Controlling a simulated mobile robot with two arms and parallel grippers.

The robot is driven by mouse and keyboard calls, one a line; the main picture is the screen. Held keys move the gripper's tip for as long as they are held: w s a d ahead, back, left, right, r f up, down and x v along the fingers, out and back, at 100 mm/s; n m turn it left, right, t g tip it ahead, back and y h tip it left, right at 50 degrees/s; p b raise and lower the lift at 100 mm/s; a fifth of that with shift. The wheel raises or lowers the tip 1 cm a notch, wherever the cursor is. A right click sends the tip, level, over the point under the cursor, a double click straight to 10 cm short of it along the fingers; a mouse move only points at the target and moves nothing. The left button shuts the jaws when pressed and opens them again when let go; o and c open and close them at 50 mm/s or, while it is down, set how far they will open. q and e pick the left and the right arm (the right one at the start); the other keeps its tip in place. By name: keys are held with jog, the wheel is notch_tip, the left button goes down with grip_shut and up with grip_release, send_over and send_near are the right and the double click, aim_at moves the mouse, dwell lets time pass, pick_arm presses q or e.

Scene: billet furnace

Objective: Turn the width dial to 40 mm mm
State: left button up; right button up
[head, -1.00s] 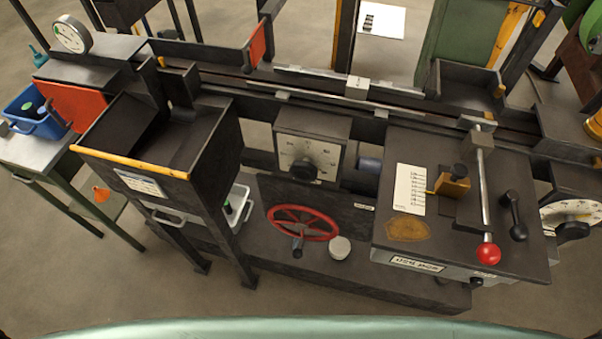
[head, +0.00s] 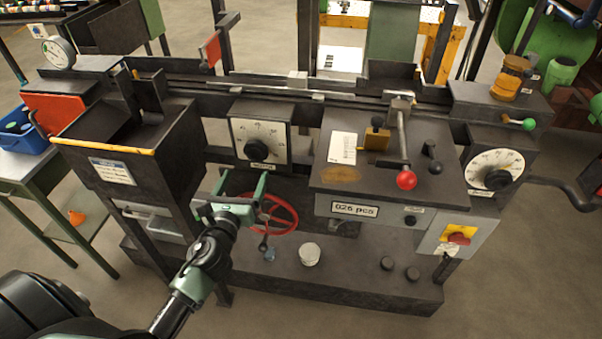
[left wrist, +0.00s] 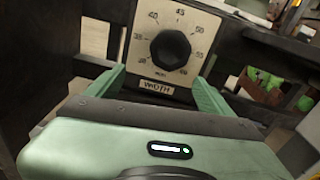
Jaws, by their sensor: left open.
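The width dial is a black knob (head: 255,150) on a pale square scale plate (head: 273,133) on the machine's front. In the left wrist view the knob (left wrist: 170,50) sits at the middle of the plate, above a label reading WIDTH (left wrist: 156,87). The knob's pointer is too dark to read. My left gripper (head: 241,180) is open and empty, just below and in front of the dial. In the left wrist view its two fingers (left wrist: 160,82) stand apart on either side of the label, with the knob beyond them and apparently untouched. My right gripper is not in view.
A red handwheel (head: 283,222) is close to the right of my left gripper. A red-knobbed lever (head: 406,180) stands on the bench to the right. A second round dial (head: 493,170) is at far right. A dark hopper box (head: 150,165) is at left.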

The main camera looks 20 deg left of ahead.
aim_at(255, 152)
pick_arm(q)
jog(key=shift+m+t, duration=0.4)
jog(key=shift+m, duration=0.4)
jog(key=w+r, duration=0.3)
jog(key=shift+w+p, duration=0.25)
jog(key=shift+p, duration=0.1)
jog(key=x, duration=0.3)
jog(key=shift+w+f, duration=0.15)
jog(key=shift+w, duration=0.2)
jog(key=shift+w+a+f, duration=0.1)
jog(key=shift+w+a, duration=0.05)
jog(key=shift+w, duration=0.4)
jog(key=c, duration=1.4)
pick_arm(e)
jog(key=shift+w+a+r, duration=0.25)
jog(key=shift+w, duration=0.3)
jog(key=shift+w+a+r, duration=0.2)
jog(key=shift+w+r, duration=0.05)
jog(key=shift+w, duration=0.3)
